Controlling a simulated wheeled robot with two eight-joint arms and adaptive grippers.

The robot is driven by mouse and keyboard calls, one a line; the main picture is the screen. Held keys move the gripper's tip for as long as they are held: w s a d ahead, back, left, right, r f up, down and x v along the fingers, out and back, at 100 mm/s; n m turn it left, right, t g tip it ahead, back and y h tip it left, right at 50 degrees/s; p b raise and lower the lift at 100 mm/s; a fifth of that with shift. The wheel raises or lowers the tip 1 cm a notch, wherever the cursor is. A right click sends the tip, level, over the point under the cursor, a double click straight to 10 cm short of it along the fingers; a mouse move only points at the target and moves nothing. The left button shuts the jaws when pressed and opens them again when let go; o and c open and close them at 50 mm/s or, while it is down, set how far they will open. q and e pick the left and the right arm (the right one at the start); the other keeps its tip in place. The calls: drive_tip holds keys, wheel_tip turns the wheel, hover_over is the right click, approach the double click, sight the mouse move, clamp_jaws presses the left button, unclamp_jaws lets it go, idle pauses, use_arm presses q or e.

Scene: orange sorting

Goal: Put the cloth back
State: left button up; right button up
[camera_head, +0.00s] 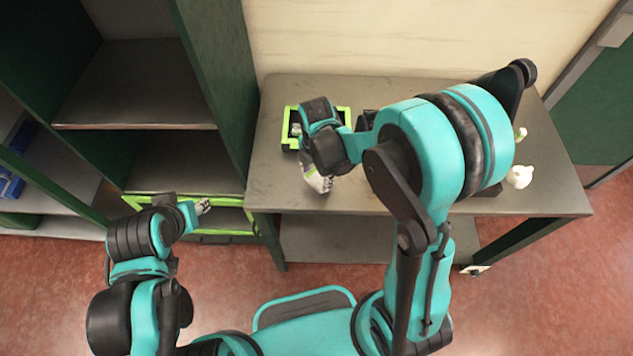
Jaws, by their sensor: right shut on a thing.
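My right gripper (317,172) is over the table's left part, just in front of a green-rimmed black crate (287,142). It points down and is shut on a pale, dark-marked piece, the cloth (321,185), which is small in view and partly covered by the fingers. I cannot tell whether the cloth touches the tabletop. My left gripper (203,206) is left of the table, in front of the shelf unit. Its fingertips are too small to show whether it is open or shut.
The grey table (545,195) has a lower shelf. A white lumpy object (519,177) and a small green-and-white item (521,134) are at its right. My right arm hides the middle. A dark green shelf unit (215,60) stands left, with a green-rimmed crate (228,233) low down.

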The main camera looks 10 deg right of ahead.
sight(317, 179)
wheel_tip(317, 179, down, 4)
drive_tip(key=shift+r+b, duration=0.1)
drive_tip(key=shift+b, duration=0.5)
drive_tip(key=shift+c, duration=0.5)
drive_tip(key=o, duration=1.1)
drive_tip(key=shift+r, duration=0.1)
wheel_tip(317, 179, up, 12)
drive_tip(key=p, duration=0.4)
drive_tip(key=s+d+r+m+t, duration=0.2)
drive_tip(key=s+r+m+t, duration=0.1)
drive_tip(key=m, duration=0.9)
drive_tip(key=s+d+r+m+t, duration=0.3)
drive_tip(key=s+r+m, duration=0.3)
drive_tip(key=m, duration=0.5)
drive_tip(key=shift+s+d+r+m+t, duration=0.2)
drive_tip(key=shift+s+m+t, duration=0.2)
drive_tip(key=shift+s+t, duration=0.15)
